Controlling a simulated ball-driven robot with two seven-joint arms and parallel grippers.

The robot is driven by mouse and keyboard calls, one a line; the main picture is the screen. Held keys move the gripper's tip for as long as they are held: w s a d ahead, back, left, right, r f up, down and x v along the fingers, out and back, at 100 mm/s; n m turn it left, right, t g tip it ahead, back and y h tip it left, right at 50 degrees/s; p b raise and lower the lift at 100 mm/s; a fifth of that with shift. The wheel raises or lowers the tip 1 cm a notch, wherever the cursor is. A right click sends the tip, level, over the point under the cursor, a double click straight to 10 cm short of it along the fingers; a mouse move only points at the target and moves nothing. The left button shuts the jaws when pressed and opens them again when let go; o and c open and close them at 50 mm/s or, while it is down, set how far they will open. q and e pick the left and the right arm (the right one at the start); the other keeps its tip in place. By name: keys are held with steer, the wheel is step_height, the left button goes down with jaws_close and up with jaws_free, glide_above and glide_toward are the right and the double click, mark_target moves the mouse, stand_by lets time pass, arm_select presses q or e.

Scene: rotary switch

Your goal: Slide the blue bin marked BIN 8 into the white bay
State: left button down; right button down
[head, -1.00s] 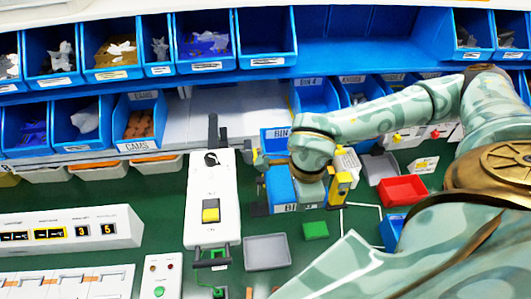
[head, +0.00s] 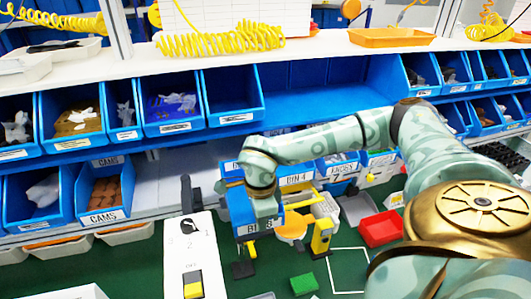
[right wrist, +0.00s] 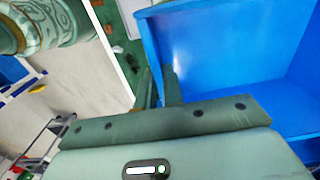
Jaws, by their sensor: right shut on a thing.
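The blue bin (head: 235,208), with a partly covered label starting "BI", hangs in front of the lower shelf row, right of the rotary switch box. My right gripper (head: 265,212) is shut on its wall; the arm hides part of the bin. In the right wrist view the gripper's fingers (right wrist: 160,88) pinch the wall of the empty blue bin (right wrist: 225,55). The white bay (head: 160,183) is a pale, empty stretch of the lower shelf between the CAMS bin and BIN 4. My left gripper is not in view.
The CAMS bin (head: 103,196) stands left of the bay, and BIN 4 (head: 297,181) and more bins to its right. The white rotary switch box (head: 190,255) stands in front. A yellow post (head: 321,237), a green block (head: 304,284) and a red tray (head: 381,229) are to the right.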

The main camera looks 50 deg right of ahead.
steer(key=w+d+b, duration=0.1)
steer(key=w, duration=0.2)
steer(key=w+d+b, duration=0.1)
steer(key=w+d, duration=0.1)
steer(key=w, duration=0.1)
steer(key=w+d+b, duration=0.2)
steer(key=w, duration=0.1)
steer(key=shift+w+d+f, duration=0.2)
steer(key=shift+w+f, duration=0.1)
steer(key=shift+w, duration=0.05)
steer(key=shift+w+d+f, duration=0.1)
steer(key=shift+w+d, duration=0.25)
steer(key=shift+w, duration=0.3)
steer(key=shift+w+d+f, duration=0.1)
steer(key=shift+w+d, duration=0.2)
steer(key=shift+w, duration=0.3)
steer(key=shift+w+d+f, duration=0.15)
steer(key=shift+w+d, duration=0.15)
steer(key=shift+w, duration=0.2)
steer(key=c, duration=1.5)
jaws_free()
steer(key=shift+o, duration=0.2)
